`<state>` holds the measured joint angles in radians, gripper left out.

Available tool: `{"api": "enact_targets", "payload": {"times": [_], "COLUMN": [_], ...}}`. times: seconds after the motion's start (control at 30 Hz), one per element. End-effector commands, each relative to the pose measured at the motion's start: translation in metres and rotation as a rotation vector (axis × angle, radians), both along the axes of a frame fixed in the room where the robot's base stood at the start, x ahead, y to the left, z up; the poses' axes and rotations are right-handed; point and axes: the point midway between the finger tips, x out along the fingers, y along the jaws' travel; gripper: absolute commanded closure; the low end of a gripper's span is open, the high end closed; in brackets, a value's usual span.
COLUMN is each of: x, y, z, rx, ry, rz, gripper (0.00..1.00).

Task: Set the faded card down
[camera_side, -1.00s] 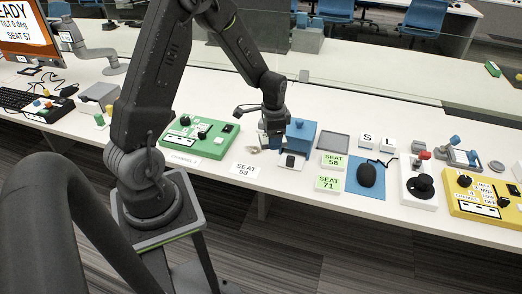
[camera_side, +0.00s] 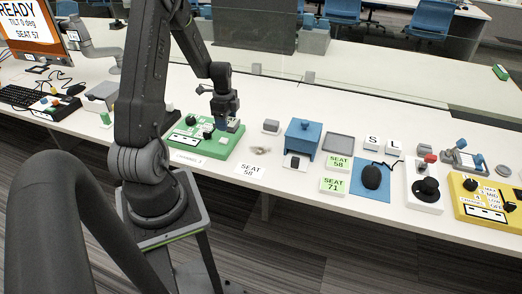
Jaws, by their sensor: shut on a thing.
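A white card reading SEAT 58 (camera_side: 248,170), paler than the two green cards, lies flat near the table's front edge. Of the green cards, one reads SEAT 58 (camera_side: 339,163) and one SEAT 71 (camera_side: 333,186); both lie flat to its right. My gripper (camera_side: 230,126) points down over the right end of the green panel (camera_side: 208,146), behind and left of the white card and clear of it. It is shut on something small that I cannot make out. It hides part of the panel's right end.
A grey block (camera_side: 271,126) and small keys (camera_side: 261,150) lie right of my gripper.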

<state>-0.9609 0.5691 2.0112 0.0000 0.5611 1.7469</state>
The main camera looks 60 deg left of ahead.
Motion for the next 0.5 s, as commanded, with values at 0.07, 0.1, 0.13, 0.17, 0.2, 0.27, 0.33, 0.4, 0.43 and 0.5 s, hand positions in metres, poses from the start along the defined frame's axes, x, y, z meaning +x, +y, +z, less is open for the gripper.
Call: {"api": "enact_targets", "payload": {"times": [0.07,0.1,0.13,0.17,0.2,0.27,0.33,0.4,0.43,0.5], "x": [0.003,0.006,0.009,0.013,0.020,0.032,0.046,0.060,0.065,0.078], "y": [-0.001,-0.003,-0.005,-0.007,-0.011,-0.016,-0.024,-0.030,-0.033,-0.039], "z": [-0.002,-0.004,-0.006,-0.009,-0.014,-0.022,-0.031,-0.040,-0.044,-0.053], "rx": [0.000,-0.001,-0.001,-0.002,-0.002,-0.003,-0.002,-0.001,-0.002,-0.002], "ry": [0.000,0.001,0.001,0.002,0.002,0.003,0.002,0.001,0.002,0.002], "rz": [-0.002,-0.003,-0.004,-0.005,-0.006,-0.007,-0.008,-0.007,-0.006,-0.005], "gripper": [0.67,0.67,0.67,0.67,0.67,0.67,0.67,0.67,0.67,0.67]}}
